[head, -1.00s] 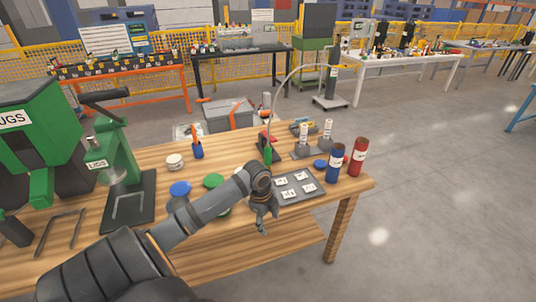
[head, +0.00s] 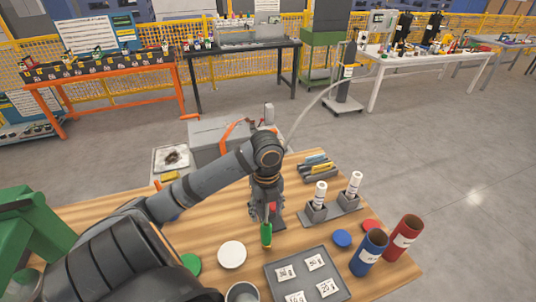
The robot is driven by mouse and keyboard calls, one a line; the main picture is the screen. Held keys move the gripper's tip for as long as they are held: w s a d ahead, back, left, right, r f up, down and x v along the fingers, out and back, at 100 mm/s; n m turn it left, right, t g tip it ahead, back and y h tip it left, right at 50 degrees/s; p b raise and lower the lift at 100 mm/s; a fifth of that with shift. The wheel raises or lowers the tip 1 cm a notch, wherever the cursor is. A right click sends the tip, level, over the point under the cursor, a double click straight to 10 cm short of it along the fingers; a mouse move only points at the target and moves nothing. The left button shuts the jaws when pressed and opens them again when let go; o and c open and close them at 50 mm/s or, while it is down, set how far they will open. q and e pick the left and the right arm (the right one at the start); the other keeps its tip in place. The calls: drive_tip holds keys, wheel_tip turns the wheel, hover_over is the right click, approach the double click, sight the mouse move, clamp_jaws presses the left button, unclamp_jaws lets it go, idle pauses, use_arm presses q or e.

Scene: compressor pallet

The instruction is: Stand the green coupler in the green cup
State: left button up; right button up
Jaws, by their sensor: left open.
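A green piece (head: 266,235) that looks like the green coupler stands upright on the wooden table, just below my left gripper in the picture. My left gripper (head: 267,211) points down over it, open. I cannot tell whether the fingers touch the piece. A dark stand with a red part (head: 278,213) is close beside the gripper, partly hidden by it. I see no cup that is clearly green; a green disc (head: 190,263) lies left of the white disc, partly hidden by my arm. My right gripper is not in view.
A blue cup (head: 369,252) and a red cup (head: 402,239) stand at the right edge. A grey tray (head: 279,263) with labelled cards is in front. A white disc (head: 232,254), a grey container (head: 242,292) and a two-post grey holder (head: 343,212) are nearby.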

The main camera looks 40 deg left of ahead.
sight(266, 225)
use_arm(q)
drive_tip(key=shift+s+d+r, duration=0.2)
drive_tip(key=shift+s+d, duration=0.05)
drive_tip(key=f, duration=0.2)
drive_tip(key=s+d+f, duration=0.1)
drive_tip(key=shift+f, duration=0.1)
drive_tip(key=shift+w+a+f, duration=0.15)
drive_tip(key=shift+a+f, duration=0.05)
drive_tip(key=shift+f, duration=0.3)
drive_tip(key=shift+w+a+f, duration=0.15)
drive_tip(key=shift+f, duration=0.55)
wheel_tip(266, 225, down, 4)
drive_tip(key=shift+a+f, duration=0.1)
drive_tip(key=shift+f, duration=0.25)
drive_tip(key=c, duration=0.4)
clamp_jaws()
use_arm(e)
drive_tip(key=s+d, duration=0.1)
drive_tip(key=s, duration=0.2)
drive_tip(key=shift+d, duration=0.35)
